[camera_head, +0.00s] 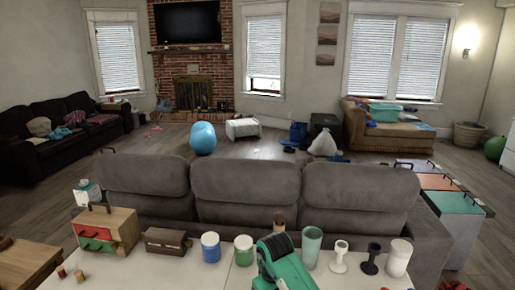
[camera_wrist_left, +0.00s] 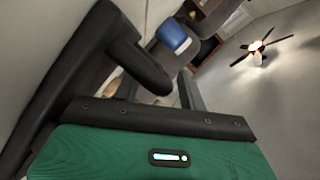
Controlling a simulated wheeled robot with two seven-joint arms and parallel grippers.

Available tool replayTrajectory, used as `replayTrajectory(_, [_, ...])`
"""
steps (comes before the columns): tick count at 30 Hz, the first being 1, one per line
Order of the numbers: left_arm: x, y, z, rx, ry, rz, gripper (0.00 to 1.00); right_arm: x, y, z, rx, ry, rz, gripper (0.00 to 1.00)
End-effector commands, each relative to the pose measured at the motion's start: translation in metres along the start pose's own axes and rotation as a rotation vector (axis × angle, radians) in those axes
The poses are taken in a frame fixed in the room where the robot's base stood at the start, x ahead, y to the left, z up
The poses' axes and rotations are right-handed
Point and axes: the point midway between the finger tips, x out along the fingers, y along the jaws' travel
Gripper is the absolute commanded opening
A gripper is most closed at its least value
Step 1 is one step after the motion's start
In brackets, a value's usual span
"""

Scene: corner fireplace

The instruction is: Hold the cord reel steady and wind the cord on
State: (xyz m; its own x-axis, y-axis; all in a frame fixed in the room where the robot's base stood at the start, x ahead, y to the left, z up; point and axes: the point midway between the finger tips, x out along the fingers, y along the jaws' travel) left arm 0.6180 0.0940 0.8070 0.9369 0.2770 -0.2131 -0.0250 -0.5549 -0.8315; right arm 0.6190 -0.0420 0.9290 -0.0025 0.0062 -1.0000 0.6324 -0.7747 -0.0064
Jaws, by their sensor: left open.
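My left gripper (camera_wrist_left: 150,75) fills the lower part of the left wrist view, with a green housing and dark jaws. The jaws are apart and I see nothing held. In the head view a bright green body with a dark rounded end (camera_head: 286,266) lies at the bottom middle, over the white table (camera_head: 228,276). I cannot tell whether it is part of my arm or an object. A brown upright piece (camera_head: 279,221) shows just behind it. I cannot clearly make out a cord reel or a cord. My right gripper is not clearly seen.
A pale green tumbler (camera_head: 311,246), white goblet (camera_head: 339,256), black goblet (camera_head: 371,258) and white cup (camera_head: 398,258) stand right. A grey sofa (camera_head: 245,190) is behind.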

Motion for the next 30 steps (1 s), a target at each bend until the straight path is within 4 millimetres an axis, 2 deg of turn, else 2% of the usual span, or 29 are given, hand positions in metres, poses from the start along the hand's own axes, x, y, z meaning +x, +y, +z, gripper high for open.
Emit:
replayTrajectory(2, [0.000,0.000,0.000,0.000,0.000,0.000,0.43,0.000,0.000,0.000,0.000,0.000,0.000,0.63])
replayTrajectory(5, [0.000,0.000,0.000,0.000,0.000,0.000,0.63,0.000,0.000,0.000,0.000,0.000,0.000,0.63])
replayTrajectory(6, [0.000,0.000,0.000,0.000,0.000,0.000,0.67,0.000,0.000,0.000,0.000,0.000,0.000,0.63])
replayTrajectory(17, [-0.005,0.000,0.000,-0.001,0.000,0.001,0.67,0.000,0.000,0.000,0.000,0.000,0.000,0.63])
replayTrajectory(23, [-0.036,0.001,0.000,-0.002,0.000,0.003,0.67,0.000,0.000,0.000,0.000,0.000,0.000,0.63])
replayTrajectory(30, [-0.086,0.001,0.000,-0.002,0.000,0.002,0.67,0.000,0.000,0.000,0.000,0.000,0.000,0.63])
